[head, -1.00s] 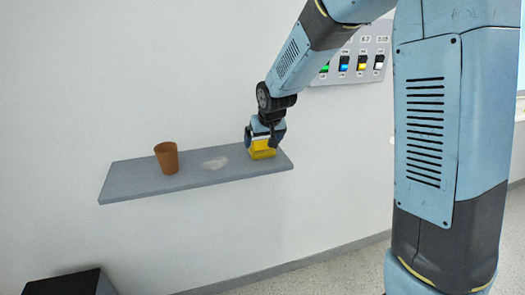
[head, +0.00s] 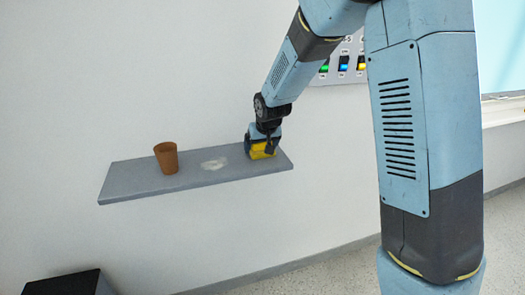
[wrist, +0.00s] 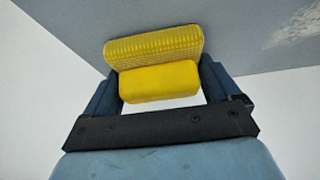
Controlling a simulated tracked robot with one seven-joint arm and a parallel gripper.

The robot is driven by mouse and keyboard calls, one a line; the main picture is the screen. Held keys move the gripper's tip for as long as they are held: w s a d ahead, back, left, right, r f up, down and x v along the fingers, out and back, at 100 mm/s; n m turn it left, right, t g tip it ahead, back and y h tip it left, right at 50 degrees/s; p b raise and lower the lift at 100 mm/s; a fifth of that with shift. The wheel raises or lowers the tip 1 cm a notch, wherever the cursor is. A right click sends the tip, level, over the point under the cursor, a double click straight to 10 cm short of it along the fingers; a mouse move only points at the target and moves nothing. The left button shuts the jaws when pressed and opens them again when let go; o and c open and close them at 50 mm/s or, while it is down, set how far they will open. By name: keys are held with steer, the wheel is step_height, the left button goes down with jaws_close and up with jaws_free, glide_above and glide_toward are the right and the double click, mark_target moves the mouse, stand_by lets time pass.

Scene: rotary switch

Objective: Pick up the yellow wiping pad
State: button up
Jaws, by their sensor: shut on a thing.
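The yellow wiping pad (head: 262,151) is at the right end of the grey wall shelf (head: 140,182). My gripper (head: 262,145) is over it with the fingers on either side. In the wrist view the yellow pad (wrist: 155,80) sits between the two fingers of my gripper (wrist: 160,88), which are shut on it. Its ribbed far part lies against or very close to the grey surface; I cannot tell whether it touches.
A brown cup (head: 166,158) stands on the left part of the shelf. A pale smudge (head: 214,163) marks the shelf between cup and pad. A panel with coloured switches (head: 344,62) is on the wall above. A dark box (head: 62,284) is at the lower left.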

steer(key=shift+c, duration=0.7)
steer(key=shift+r, duration=0.25)
step_height(320, 180, up, 2)
steer(key=shift+r, duration=0.2)
steer(key=s+r, duration=1)
steer(key=s, duration=0.4)
steer(key=shift+d, duration=0.2)
